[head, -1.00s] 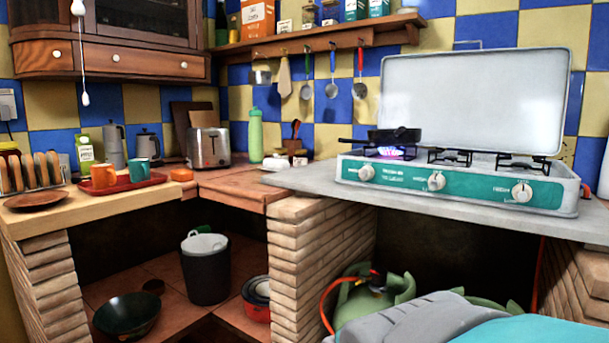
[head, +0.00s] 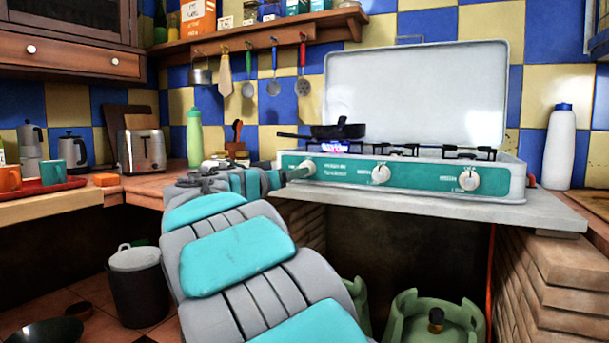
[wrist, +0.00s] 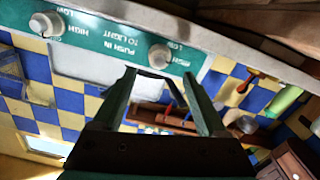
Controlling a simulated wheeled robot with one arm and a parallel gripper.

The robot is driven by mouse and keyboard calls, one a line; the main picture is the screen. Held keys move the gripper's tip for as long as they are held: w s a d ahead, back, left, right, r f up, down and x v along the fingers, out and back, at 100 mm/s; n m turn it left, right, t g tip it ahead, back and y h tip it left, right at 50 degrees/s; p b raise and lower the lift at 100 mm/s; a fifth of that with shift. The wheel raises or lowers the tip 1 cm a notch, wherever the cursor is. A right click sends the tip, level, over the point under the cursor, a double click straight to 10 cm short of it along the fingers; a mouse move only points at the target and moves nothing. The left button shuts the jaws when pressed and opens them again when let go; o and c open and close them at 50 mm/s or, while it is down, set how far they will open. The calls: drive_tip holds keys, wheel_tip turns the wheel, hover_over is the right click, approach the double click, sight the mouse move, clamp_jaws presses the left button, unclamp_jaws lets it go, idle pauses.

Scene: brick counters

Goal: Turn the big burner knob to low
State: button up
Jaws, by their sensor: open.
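The camping stove (head: 420,185) has a teal front panel with three white knobs: left (head: 306,168), middle (head: 380,174) and right (head: 469,179). I cannot read which one is marked for the big burner. A flame burns under the black pan (head: 338,131) on the left burner. My gripper (head: 296,173) is beside the left knob in the head view. In the upside-down wrist view, my gripper (wrist: 158,74) is open and empty, with the left knob (wrist: 160,54) ahead between its fingertips. The middle knob (wrist: 43,23) is off to the side there.
The stove stands on a grey counter slab (head: 545,212) on brick supports. A white bottle (head: 560,146) stands right of it. A green bottle (head: 194,138) and a toaster (head: 142,151) stand to the left. Green gas cylinders (head: 436,318) are below the slab.

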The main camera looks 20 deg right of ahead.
sight(303, 166)
drive_tip(key=p+x, duration=0.1)
drive_tip(key=x, duration=0.6)
drive_tip(key=shift+w+d, duration=0.2)
drive_tip(key=shift+d, duration=0.1)
clamp_jaws()
idle(0.4)
